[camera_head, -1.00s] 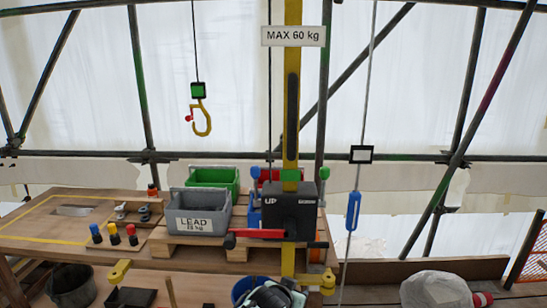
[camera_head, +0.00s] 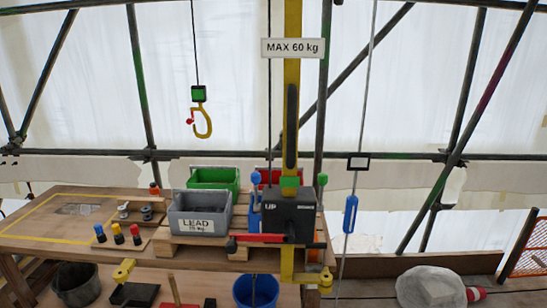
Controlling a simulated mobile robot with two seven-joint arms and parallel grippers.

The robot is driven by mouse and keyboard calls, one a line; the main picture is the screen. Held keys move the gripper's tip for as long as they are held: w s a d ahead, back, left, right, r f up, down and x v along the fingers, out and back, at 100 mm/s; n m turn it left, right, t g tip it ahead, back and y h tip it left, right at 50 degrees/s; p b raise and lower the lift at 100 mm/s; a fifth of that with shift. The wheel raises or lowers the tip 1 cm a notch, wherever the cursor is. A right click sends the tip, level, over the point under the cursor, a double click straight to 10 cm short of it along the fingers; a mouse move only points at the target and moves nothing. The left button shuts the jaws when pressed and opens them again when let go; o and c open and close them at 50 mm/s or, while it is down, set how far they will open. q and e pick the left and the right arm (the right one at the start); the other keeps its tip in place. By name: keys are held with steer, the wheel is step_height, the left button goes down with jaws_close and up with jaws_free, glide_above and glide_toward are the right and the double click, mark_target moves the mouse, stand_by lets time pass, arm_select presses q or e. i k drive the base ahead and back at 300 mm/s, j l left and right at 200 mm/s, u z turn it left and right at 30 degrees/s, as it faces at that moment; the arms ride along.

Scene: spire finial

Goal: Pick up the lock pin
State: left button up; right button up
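I cannot tell for certain which part is the lock pin. Small pegs with blue (camera_head: 99,231), yellow (camera_head: 117,229) and red (camera_head: 135,230) tops stand on the wooden bench. Neither of my grippers is in view.
A grey LEAD crate (camera_head: 200,213) and a green crate (camera_head: 213,178) stand on the pallet. A yellow hook (camera_head: 203,123) hangs above. A blue bucket (camera_head: 255,291) and a dark bucket (camera_head: 75,285) stand below. A blue handle (camera_head: 350,213) hangs on the rope at right.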

mark_target(98, 227)
steer(key=u, duration=1.35)
steer(key=i+j+u, duration=0.15)
steer(key=i, duration=0.15)
steer(key=i+j+u, duration=0.1)
steer(key=i, duration=0.65)
steer(key=i+j+u, duration=0.1)
steer(key=i+j, duration=0.15)
steer(key=i, duration=0.5)
